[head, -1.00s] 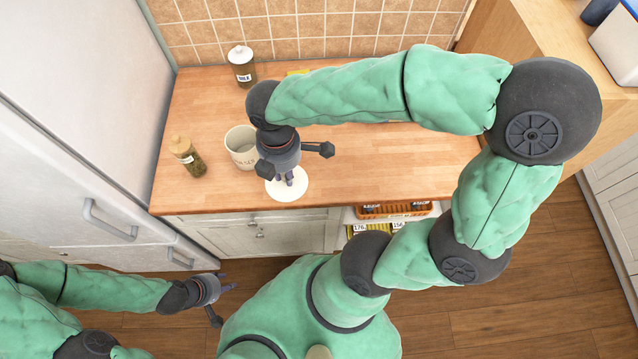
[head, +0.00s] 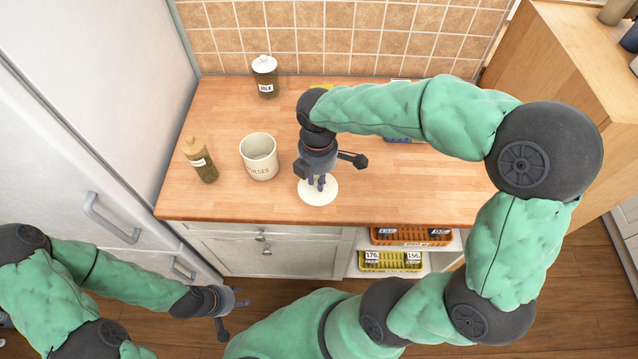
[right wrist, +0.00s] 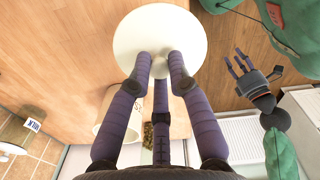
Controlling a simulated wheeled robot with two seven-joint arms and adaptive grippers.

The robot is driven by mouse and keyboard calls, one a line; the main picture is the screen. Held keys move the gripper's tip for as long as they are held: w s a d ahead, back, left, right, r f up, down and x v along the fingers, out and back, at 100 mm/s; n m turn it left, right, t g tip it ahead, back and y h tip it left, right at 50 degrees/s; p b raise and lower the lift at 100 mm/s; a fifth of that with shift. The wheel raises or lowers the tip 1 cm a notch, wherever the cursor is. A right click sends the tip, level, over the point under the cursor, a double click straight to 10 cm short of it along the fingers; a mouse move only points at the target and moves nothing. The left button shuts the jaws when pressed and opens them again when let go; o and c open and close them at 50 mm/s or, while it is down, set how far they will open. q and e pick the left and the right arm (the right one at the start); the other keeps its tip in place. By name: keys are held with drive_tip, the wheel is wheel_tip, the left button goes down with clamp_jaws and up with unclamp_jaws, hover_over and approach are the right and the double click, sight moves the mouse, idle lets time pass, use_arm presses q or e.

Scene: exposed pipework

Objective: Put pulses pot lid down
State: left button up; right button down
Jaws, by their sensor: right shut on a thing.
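The pulses pot lid (head: 319,194) is a round white disc near the front of the wooden counter. My right gripper (head: 318,182) is above it, and in the right wrist view its fingers (right wrist: 160,78) are shut on the knob of the lid (right wrist: 160,25). I cannot tell whether the lid touches the counter. The pulses pot (head: 259,158) is a cream open pot standing to the left of the lid, its top uncovered. My left gripper (head: 238,298) is low in front of the cabinet, away from the counter, with its fingers apart and empty.
A cork-topped jar (head: 200,160) stands left of the pot, and a white-lidded milk jar (head: 265,77) stands at the back. The counter (head: 430,182) is clear to the right of the lid. Orange (head: 411,237) and yellow (head: 391,260) baskets sit on shelves below.

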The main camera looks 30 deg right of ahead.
drive_tip(key=w+f, duration=0.1)
drive_tip(key=w+d+f, duration=0.1)
drive_tip(key=f, duration=0.1)
drive_tip(key=w+d+f+b, duration=0.1)
drive_tip(key=f, duration=0.1)
drive_tip(key=shift+w, duration=0.15)
drive_tip(key=shift+w+d+f+b, duration=0.15)
drive_tip(key=shift+f+b, duration=0.4)
drive_tip(key=shift+f, duration=1.15)
drive_tip(key=shift+f, duration=0.15)
drive_tip(key=c, duration=1.2)
unclamp_jaws()
drive_tip(key=shift+o, duration=0.2)
wheel_tip(320, 180, up, 12)
drive_tip(key=p, duration=0.3)
drive_tip(key=shift+r, duration=0.2)
drive_tip(key=shift+f, duration=0.1)
